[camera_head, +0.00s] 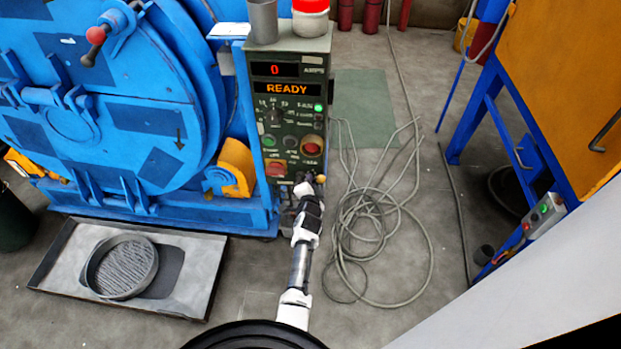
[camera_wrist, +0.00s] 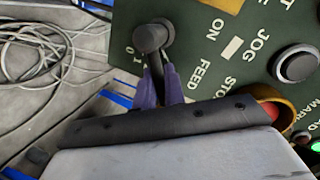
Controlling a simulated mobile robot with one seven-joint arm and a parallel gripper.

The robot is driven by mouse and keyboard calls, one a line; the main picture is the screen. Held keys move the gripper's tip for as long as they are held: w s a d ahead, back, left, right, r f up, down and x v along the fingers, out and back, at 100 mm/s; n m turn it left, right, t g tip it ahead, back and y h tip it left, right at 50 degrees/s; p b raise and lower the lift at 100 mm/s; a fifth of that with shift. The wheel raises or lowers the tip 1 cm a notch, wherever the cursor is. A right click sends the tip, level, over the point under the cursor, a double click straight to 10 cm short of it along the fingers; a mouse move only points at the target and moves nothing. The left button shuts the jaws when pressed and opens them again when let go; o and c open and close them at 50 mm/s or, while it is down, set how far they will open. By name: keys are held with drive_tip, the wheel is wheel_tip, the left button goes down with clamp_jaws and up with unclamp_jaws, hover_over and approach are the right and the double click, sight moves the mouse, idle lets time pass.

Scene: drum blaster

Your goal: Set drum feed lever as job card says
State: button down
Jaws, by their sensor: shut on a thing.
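The green control panel (camera_head: 290,105) stands at the right of the blue drum machine (camera_head: 100,110). My gripper (camera_head: 308,183) is at the panel's lower edge in the head view. In the wrist view my gripper (camera_wrist: 163,82) has its fingers close together at the dark grey feed lever (camera_wrist: 150,38), shut on it. The lever's rounded end shows beyond the fingertips. The words ON and FEED and the marks 1 and 0 are printed around it. In the head view my gripper covers the lever.
The panel's displays read 0 AMPS and READY. A red emergency button (camera_head: 312,145) and a red switch (camera_head: 275,168) sit just above my gripper. A coiled grey cable (camera_head: 375,220) lies on the floor to the right. A tray (camera_head: 200,270) lies at the left.

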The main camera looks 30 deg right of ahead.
drive_tip(key=shift+w+r+n+p, duration=0.15)
drive_tip(key=shift+r+n+p, duration=0.15)
drive_tip(key=shift+p, duration=0.05)
idle(0.3)
drive_tip(key=c, duration=1.5)
unclamp_jaws()
drive_tip(key=shift+c, duration=0.2)
drive_tip(key=shift+f, duration=0.1)
drive_tip(key=shift+s+a, duration=0.1)
drive_tip(key=shift+s, duration=0.1)
